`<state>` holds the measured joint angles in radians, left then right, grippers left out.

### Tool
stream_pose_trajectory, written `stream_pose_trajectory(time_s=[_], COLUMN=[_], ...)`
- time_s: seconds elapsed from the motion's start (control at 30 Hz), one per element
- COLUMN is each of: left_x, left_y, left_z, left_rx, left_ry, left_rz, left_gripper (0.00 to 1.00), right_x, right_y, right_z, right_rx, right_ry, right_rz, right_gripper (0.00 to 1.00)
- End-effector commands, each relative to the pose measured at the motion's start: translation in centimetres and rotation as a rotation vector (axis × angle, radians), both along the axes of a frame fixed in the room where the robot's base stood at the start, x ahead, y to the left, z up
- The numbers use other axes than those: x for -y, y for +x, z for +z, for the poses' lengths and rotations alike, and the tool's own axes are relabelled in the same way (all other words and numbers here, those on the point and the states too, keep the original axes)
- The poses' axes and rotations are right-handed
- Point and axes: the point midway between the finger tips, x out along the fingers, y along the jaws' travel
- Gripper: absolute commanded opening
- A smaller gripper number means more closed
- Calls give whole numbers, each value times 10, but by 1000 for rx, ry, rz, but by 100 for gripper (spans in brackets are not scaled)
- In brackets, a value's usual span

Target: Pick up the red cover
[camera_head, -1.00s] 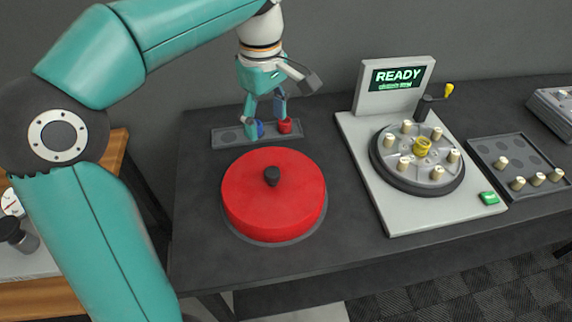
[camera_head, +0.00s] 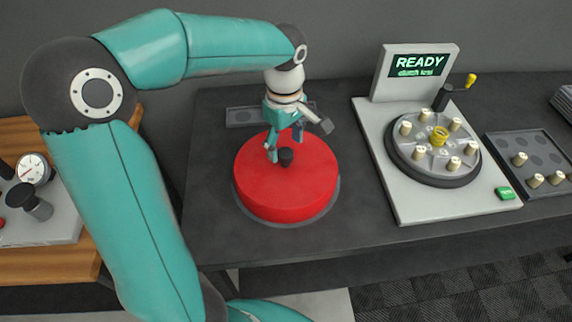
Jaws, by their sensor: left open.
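The red cover (camera_head: 262,190) is a round, flat-topped lid with a small black knob (camera_head: 286,158) at its middle. It sits on the dark table, in a grey ring. My left gripper (camera_head: 285,146) is open over the cover, with its fingers pointing down close to the knob. One finger is just left of the knob and the other is behind it to the right. I cannot tell whether either finger touches the knob or the cover. My right gripper is not in view.
A grey tray (camera_head: 240,117) lies behind the cover, partly hidden by my gripper. To the right stands a pale machine (camera_head: 408,211) with a READY screen (camera_head: 419,65) and a pegged disc (camera_head: 427,172). A peg tray (camera_head: 503,150) is farther right. A gauge (camera_head: 35,169) is at the left.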

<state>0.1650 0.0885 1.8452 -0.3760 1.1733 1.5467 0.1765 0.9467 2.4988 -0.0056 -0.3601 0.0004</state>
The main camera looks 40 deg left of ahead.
Motion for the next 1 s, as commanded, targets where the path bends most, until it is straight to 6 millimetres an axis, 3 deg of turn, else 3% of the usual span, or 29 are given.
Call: stream_pose_trajectory(time_s=[0.27,0.57,0.9,0.97,1.0], left_x=[1,1,1,1,1], left_y=[-3,-2,-3,-3,-3], left_z=[-37,-41,-41,-41,-41], left_rx=[-5,-1,-1,-1,-1], left_ry=[-1,0,0,0,0], left_rz=[0,0,1,1,1], left_gripper=[68,66,9,0,0], right_x=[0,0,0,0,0], right_y=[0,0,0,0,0], right_z=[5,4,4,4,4], right_rx=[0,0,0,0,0], right_ry=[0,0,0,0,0], right_rz=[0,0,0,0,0], right_gripper=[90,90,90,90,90])
